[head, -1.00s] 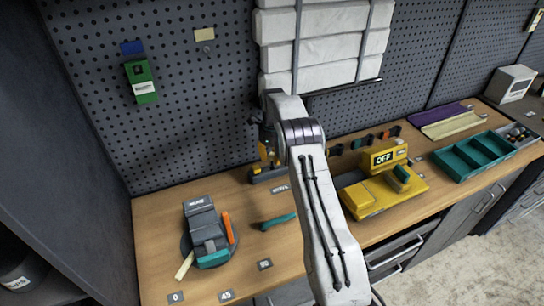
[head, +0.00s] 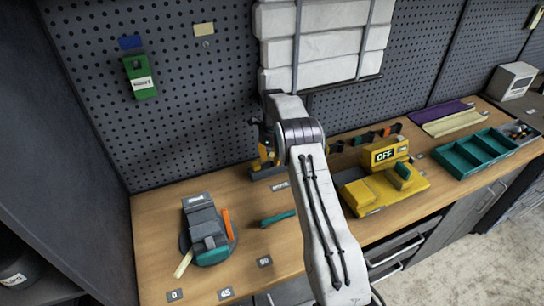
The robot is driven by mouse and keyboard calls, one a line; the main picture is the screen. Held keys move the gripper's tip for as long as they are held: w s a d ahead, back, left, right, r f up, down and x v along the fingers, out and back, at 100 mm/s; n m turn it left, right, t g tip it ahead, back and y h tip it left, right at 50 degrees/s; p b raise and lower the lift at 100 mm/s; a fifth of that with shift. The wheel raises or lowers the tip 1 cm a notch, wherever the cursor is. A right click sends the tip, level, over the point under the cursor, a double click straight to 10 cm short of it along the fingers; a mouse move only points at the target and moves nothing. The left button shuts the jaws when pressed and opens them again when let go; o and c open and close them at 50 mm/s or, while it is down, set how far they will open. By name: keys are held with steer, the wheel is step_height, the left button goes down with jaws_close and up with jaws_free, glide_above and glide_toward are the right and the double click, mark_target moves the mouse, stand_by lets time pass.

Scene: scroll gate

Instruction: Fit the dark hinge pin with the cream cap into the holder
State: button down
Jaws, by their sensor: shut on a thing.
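My gripper (head: 265,153) is at the back of the bench, in front of the pegboard, pointing down. My own arm hides much of it. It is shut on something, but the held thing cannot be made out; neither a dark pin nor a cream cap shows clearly. A low dark block with yellow on it (head: 268,173) sits on the bench just below the gripper. I cannot tell whether it is the holder, or whether anything held touches it. A row of small dark, orange and green pieces (head: 365,138) stands to the right, behind my arm.
A round grey fixture (head: 207,230) with teal and orange parts stands at the left. A teal-handled tool (head: 279,218) lies beside it. A yellow machine marked OFF (head: 380,190), a teal tray (head: 475,154) and purple and cream strips (head: 452,122) are to the right. White panels (head: 320,45) hang above.

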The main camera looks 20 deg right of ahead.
steer(key=shift+f+b, duration=0.3)
steer(key=shift+f, duration=0.15)
stand_by(0.3)
steer(key=c, duration=1)
jaws_free()
steer(key=shift+o, duration=0.2)
